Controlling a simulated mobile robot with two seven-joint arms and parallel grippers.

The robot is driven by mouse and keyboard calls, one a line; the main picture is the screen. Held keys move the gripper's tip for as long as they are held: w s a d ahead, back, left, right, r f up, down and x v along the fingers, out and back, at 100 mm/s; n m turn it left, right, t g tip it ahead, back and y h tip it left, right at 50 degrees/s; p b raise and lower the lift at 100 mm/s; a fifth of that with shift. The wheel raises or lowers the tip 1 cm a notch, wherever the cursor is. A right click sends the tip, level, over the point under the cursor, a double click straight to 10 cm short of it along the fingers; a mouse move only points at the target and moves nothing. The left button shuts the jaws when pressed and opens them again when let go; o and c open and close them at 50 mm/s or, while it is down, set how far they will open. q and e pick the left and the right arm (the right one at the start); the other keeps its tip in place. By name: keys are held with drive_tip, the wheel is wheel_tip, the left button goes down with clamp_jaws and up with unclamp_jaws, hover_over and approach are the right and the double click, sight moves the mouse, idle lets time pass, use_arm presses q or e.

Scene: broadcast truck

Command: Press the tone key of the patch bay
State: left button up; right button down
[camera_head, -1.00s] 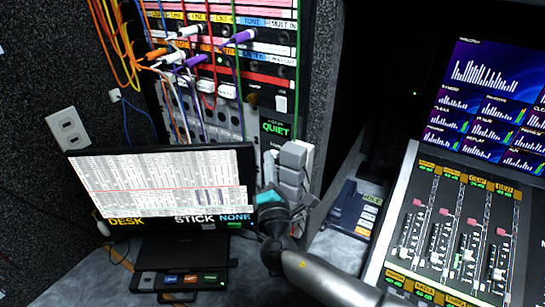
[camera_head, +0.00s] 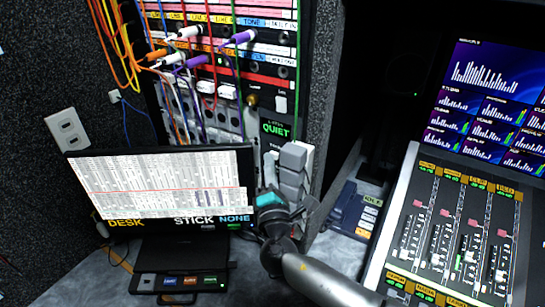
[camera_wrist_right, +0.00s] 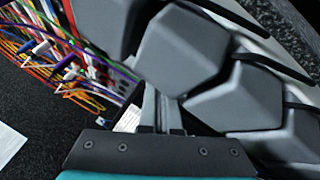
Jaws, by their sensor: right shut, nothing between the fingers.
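The patch bay (camera_head: 268,53) is a tall rack panel with rows of jacks and coloured cables at upper centre in the head view. A strip label there appears to read TONE. A small dark display (camera_head: 275,128) below it shows QUIET in green. My right gripper (camera_head: 291,158) is shut and empty, pointing up just below this display, in front of the panel's lower right. It hides part of the panel, and I cannot make out the tone key itself or any contact. In the right wrist view the grey fingers fill the centre, with the cables at upper left. My left gripper is not in view.
A monitor (camera_head: 160,185) stands left of my right gripper, close by. A small key box (camera_head: 181,281) lies below it. Patch cables (camera_head: 107,50) hang at upper left.

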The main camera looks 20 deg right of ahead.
drive_tip(key=s+a, duration=0.4)
drive_tip(key=shift+a, duration=0.15)
drive_tip(key=shift+s, duration=0.1)
idle(2.5)
